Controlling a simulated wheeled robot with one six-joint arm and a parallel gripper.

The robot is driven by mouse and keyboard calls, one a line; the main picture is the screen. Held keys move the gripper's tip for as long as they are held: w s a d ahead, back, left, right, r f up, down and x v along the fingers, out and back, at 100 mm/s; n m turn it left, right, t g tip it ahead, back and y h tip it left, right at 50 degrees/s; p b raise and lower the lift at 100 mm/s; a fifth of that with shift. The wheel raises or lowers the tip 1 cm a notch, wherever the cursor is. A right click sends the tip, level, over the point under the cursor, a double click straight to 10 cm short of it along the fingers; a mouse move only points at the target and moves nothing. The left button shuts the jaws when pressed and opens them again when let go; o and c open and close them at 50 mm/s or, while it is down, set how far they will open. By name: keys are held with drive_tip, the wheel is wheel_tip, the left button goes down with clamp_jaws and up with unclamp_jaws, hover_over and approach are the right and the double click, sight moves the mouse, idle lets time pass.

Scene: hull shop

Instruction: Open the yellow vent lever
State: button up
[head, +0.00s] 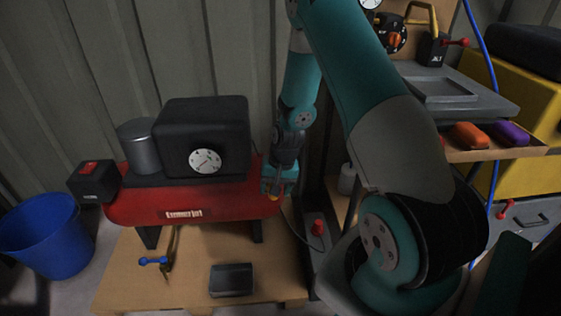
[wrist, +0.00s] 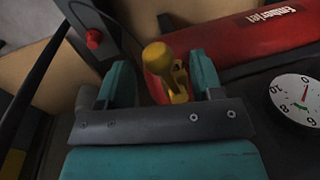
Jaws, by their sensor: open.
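The yellow vent lever (wrist: 156,56) has a round knob and shows in the middle of the wrist view, at the end of the red tank (wrist: 258,38). My gripper (wrist: 161,78) is open, with one teal finger on each side of the lever. I cannot tell whether either finger touches it. In the head view my gripper (head: 276,184) is at the right end of the red tank (head: 190,203), and only a small bit of yellow (head: 273,197) shows beneath it. The lever's base is partly hidden.
A black compressor housing with a white gauge (head: 205,161) sits on the tank. A red knob (head: 318,227) on a dark post stands to the right. A blue bucket (head: 45,235) is at left.

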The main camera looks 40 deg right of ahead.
wheel_tip(320, 180, up, 15)
drive_tip(key=s+d+p, duration=0.2)
drive_tip(key=p, duration=0.1)
drive_tip(key=shift+r, duration=0.2)
drive_tip(key=shift+d, duration=0.1)
drive_tip(key=s+a+r+n+y, duration=0.1)
drive_tip(key=s+a+r+n, duration=0.2)
drive_tip(key=a+r, duration=0.35)
drive_tip(key=s+a+r+n, duration=0.2)
drive_tip(key=a+r+n, duration=0.15)
drive_tip(key=a, duration=0.55)
drive_tip(key=s+a+r+n+y, duration=0.1)
drive_tip(key=s+a+r+n, duration=0.25)
drive_tip(key=a, duration=0.35)
drive_tip(key=s+a+r+n+g, duration=0.1)
drive_tip(key=s+a+r+n, duration=0.4)
drive_tip(key=s, duration=0.3)
wheel_tip(320, 180, up, 17)
drive_tip(key=s+a+p, duration=0.1)
drive_tip(key=p, duration=1.7)
drive_tip(key=shift+s+y, duration=0.25)
drive_tip(key=shift+y, duration=0.05)
